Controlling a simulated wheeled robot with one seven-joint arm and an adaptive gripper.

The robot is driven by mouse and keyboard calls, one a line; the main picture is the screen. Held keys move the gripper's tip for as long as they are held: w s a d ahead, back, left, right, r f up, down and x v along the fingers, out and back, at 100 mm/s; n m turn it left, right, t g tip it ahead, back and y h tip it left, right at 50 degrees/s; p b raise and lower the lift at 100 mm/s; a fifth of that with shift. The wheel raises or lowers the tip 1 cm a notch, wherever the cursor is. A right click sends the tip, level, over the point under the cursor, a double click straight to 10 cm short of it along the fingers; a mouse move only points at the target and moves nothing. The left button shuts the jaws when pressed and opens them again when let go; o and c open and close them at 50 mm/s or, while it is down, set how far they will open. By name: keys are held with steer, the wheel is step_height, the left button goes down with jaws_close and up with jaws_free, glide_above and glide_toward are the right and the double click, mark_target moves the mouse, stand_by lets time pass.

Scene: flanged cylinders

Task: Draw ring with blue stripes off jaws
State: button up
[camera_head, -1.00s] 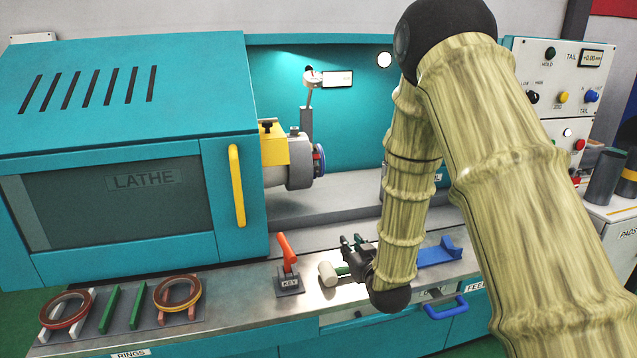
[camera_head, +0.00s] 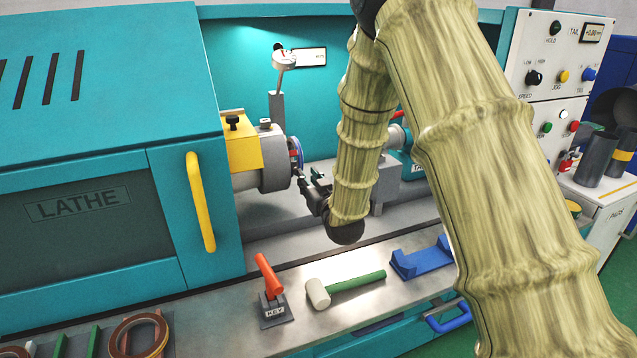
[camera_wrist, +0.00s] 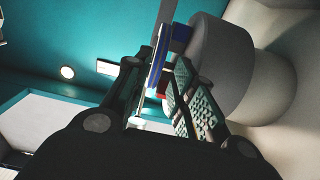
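The ring with blue stripes (camera_head: 296,154) sits upright at the face of the grey lathe chuck (camera_head: 274,165). In the wrist view the ring (camera_wrist: 157,62) shows nearly edge-on, a thin pale and blue rim, in front of the grey chuck (camera_wrist: 222,65). My gripper (camera_head: 308,182) is at the chuck's right side, close to the ring's lower edge. In the wrist view its fingers (camera_wrist: 160,80) are apart, with the ring's edge seen between them. I cannot tell whether either finger touches it. The jaws are mostly hidden by the ring and fingers.
A green-handled mallet (camera_head: 345,286), a red-handled key in its stand (camera_head: 270,290) and a blue cradle (camera_head: 422,260) are on the front ledge. Other rings (camera_head: 138,335) rest at lower left. The lathe's yellow-handled door (camera_head: 200,200) is left of the chuck; the tailstock (camera_head: 405,150) is right.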

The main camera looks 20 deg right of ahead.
mark_target(301, 166)
steer(key=w+p, duration=0.1)
steer(key=w, duration=0.5)
steer(key=shift+w, duration=0.25)
steer(key=shift+a, duration=0.1)
steer(key=shift+c, duration=0.2)
